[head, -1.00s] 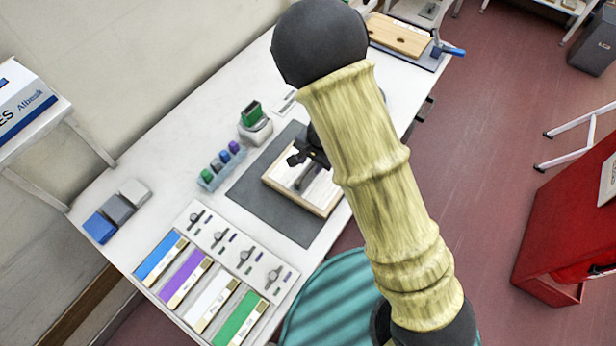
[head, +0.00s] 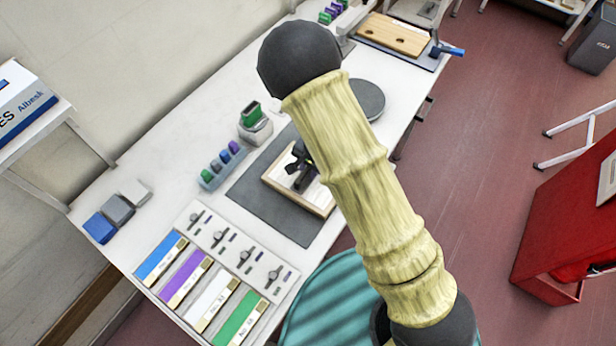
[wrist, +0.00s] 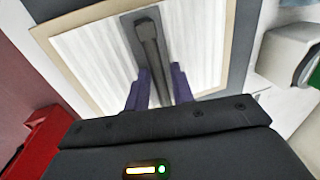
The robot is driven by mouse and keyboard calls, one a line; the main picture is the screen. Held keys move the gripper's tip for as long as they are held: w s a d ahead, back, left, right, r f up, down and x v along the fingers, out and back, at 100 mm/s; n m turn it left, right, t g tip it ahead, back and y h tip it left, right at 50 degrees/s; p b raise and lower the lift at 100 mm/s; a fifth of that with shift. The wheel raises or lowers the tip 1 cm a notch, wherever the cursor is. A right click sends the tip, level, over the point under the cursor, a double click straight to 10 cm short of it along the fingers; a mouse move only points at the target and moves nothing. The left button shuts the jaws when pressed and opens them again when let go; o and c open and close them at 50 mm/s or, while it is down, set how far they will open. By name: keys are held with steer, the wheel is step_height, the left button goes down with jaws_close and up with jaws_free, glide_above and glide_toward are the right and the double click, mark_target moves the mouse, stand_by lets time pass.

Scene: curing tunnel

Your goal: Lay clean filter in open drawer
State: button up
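The filter, a pale wooden frame around white pleats, lies on a dark grey mat (head: 262,200) on the white table; its frame (head: 296,203) is partly hidden by my arm in the head view. In the wrist view its pleats (wrist: 90,55) fill the upper middle, with a dark grey bar handle (wrist: 148,40) on a grey strip across them. My gripper (wrist: 159,75) has its two purple fingers on either side of the handle, with a gap visible at the right finger. In the head view my gripper (head: 302,172) is over the filter. I cannot make out an open drawer for certain.
A red cabinet (head: 570,220) stands at the right across the floor. A panel with knobs and coloured strips (head: 215,265) lies at the table's near end. A row of coloured blocks (head: 220,165) and a grey holder with a green piece (head: 254,124) stand beside the mat.

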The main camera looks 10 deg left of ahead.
jaws_close()
steer(key=shift+a+r, duration=0.1)
steer(key=shift+r, duration=0.35)
step_height(320, 180, up, 9)
steer(key=shift+r+p, duration=0.1)
steer(key=shift+p, duration=0.6)
